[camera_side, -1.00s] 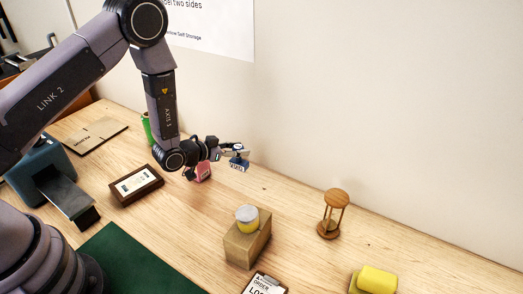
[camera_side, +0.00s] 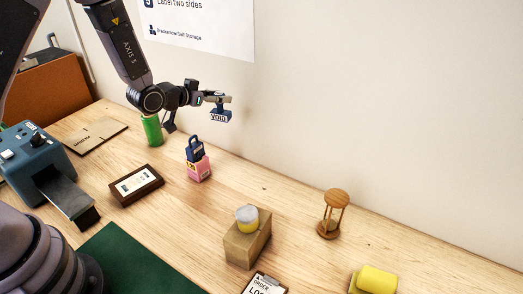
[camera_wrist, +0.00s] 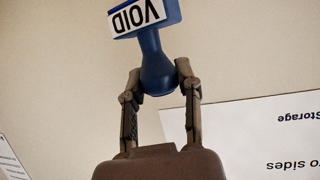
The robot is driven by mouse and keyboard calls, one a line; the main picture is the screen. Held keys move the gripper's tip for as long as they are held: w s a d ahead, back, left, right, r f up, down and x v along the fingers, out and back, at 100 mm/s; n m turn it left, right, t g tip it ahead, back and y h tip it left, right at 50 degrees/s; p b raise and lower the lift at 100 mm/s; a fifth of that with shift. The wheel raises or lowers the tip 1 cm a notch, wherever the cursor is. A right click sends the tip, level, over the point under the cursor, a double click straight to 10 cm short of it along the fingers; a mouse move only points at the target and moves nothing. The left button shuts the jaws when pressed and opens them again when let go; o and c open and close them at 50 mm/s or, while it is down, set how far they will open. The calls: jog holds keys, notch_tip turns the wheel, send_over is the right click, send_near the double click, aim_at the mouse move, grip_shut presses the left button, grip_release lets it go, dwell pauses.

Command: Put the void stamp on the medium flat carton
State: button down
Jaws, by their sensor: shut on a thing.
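The void stamp (camera_side: 220,115) is blue with a white VOID label and hangs in the air near the back wall. My gripper (camera_side: 229,98) is shut on it. In the wrist view, the fingers (camera_wrist: 158,74) grip the stamp's rounded blue handle, and its VOID label (camera_wrist: 140,16) faces the camera. A flat brown carton (camera_side: 96,136) lies on the table at the back left, with small print too blurred to read. It is well to the left of the stamp and apart from it.
A green cylinder (camera_side: 152,130) stands near the flat carton. A pink box (camera_side: 199,170) with a blue padlock-shaped thing on top, a framed card (camera_side: 136,185) and a blue machine (camera_side: 35,150) are nearby. A small brown box (camera_side: 246,245) and an hourglass (camera_side: 331,215) stand to the right.

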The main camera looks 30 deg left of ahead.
jog(key=s+a+n+g+y, duration=0.15)
jog(key=a+n+y, duration=0.25)
jog(key=a, duration=0.8)
jog(key=s+a+n+y, duration=0.2)
jog(key=a+n+y, duration=0.25)
jog(key=a, duration=0.85)
jog(key=s+a+n+g+y, duration=0.7)
jog(key=s+a, duration=0.9)
jog(key=a, duration=0.3)
send_over(94, 133)
jog(key=shift+t+h, duration=0.25)
jog(key=shift+d+f, duration=0.2)
jog(key=shift+f, duration=8.85)
